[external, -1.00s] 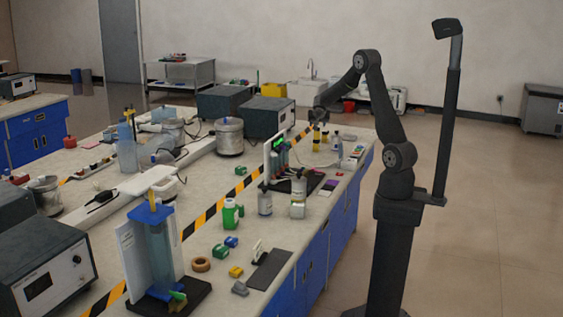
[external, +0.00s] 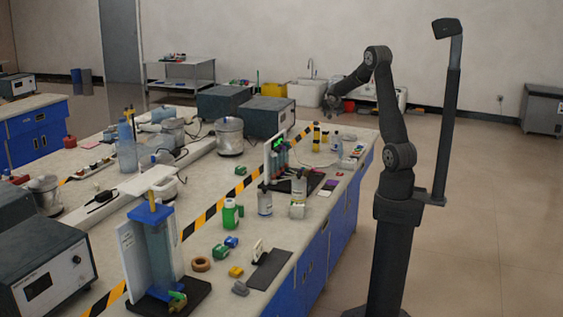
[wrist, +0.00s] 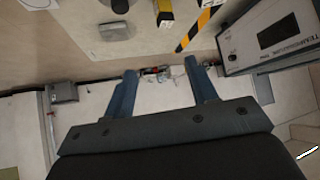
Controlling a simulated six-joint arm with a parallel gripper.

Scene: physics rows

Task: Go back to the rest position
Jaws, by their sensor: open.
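My gripper (external: 333,104) is at the end of my arm, raised above the far right end of the lab bench (external: 215,180) in the external view. It is small and dark there. In the wrist view its two blue-grey fingers (wrist: 161,70) are spread apart with nothing between them. A yellow and black object (external: 317,134) stands upright on the bench below the gripper, apart from it. What looks like this object (wrist: 165,12) also shows at the top of the wrist view.
A grey instrument box (external: 265,117) is at the far side. The floor right of my arm is clear.

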